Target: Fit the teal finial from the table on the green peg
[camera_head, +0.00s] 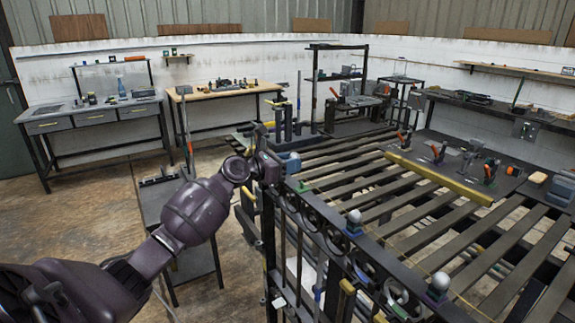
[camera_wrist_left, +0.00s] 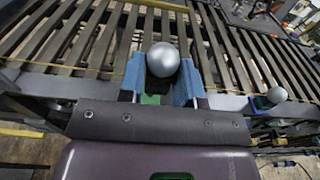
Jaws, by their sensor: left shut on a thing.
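My left gripper (camera_head: 286,161) is at the near left end of the slatted gate top. In the left wrist view its two blue-padded fingers are shut on a finial with a silver ball (camera_wrist_left: 163,59). A small green part (camera_wrist_left: 150,98) shows below the ball between the fingers; I cannot tell whether it belongs to the finial or the peg. In the head view a green piece (camera_head: 303,186), seemingly the green peg's place, shows just below the fingers. The held finial is mostly hidden there, and I cannot tell whether it touches the peg. My right gripper is out of view.
A silver-ball finial on a blue base (camera_head: 353,222) stands farther along the gate rail, with another silver ball (camera_head: 438,287) beyond. A yellow bar (camera_head: 440,178) lies across the slats. A narrow dark table (camera_head: 160,203) stands behind my left arm.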

